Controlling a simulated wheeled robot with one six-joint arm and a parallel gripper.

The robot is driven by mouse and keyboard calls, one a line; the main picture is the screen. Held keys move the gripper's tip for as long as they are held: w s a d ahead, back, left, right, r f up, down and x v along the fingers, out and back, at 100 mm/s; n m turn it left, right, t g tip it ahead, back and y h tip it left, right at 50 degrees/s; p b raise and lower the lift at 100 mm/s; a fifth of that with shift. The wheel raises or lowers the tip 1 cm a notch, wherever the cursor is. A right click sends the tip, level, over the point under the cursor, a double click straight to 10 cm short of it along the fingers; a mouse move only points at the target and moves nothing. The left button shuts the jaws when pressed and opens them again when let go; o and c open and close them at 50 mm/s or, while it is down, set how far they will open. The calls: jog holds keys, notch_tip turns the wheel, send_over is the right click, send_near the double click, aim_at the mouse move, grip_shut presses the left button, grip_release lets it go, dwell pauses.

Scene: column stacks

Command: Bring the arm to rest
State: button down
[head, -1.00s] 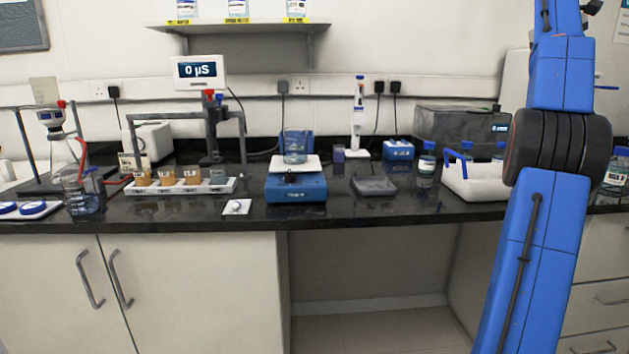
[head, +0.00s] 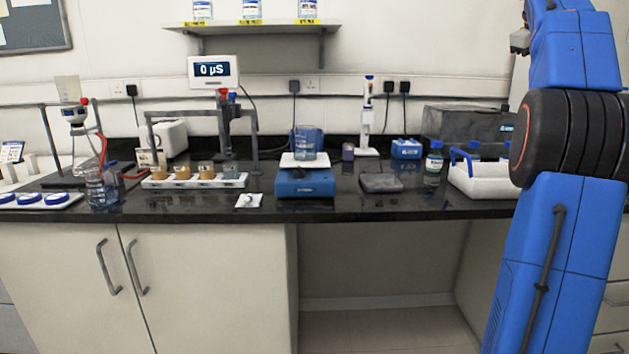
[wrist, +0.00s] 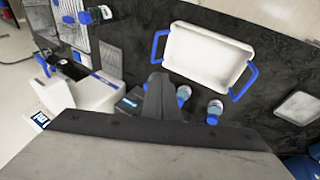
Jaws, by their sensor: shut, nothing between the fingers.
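My blue arm with its black joint stands folded upright at the right of the head view. My gripper (wrist: 157,88) shows in the wrist view as a dark grey shape with its fingers together and nothing between them. It is above the black bench, in the picture just below a white tray with blue handles (wrist: 207,55). The same tray (head: 483,180) stands near the bench's right part in the head view, left of my arm. The fingertips cannot be made out in the head view.
Blue-capped bottles (wrist: 214,111) stand beside the tray. On the black bench (head: 340,208) are a blue balance (head: 305,184) with a beaker, a grey dish (head: 381,183) and a rack of cups (head: 200,183). A shelf (head: 270,27) hangs above. The floor space under the bench is open.

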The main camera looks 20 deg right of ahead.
jog(key=s+a+f+t+y, duration=0.1)
jog(key=a+f, duration=0.4)
jog(key=a, duration=0.5)
jog(key=s+a+f+n+t, duration=0.1)
jog(key=a+f, duration=0.4)
jog(key=a, duration=0.4)
jog(key=s+a+f+y, duration=0.1)
jog(key=s+a+f, duration=0.1)
jog(key=a+f, duration=0.6)
jog(key=s+a+f+y, duration=0.1)
jog(key=s+a+f, duration=0.5)
jog(key=f, duration=0.3)
jog(key=s+a+f+y, duration=0.1)
jog(key=s+a+f, duration=0.5)
jog(key=a+f, duration=0.2)
jog(key=s+a+f+t+y, duration=0.1)
jog(key=s+a+f, duration=0.6)
jog(key=f, duration=0.3)
jog(key=shift+f+n, duration=0.3)
jog(key=shift+f, duration=0.05)
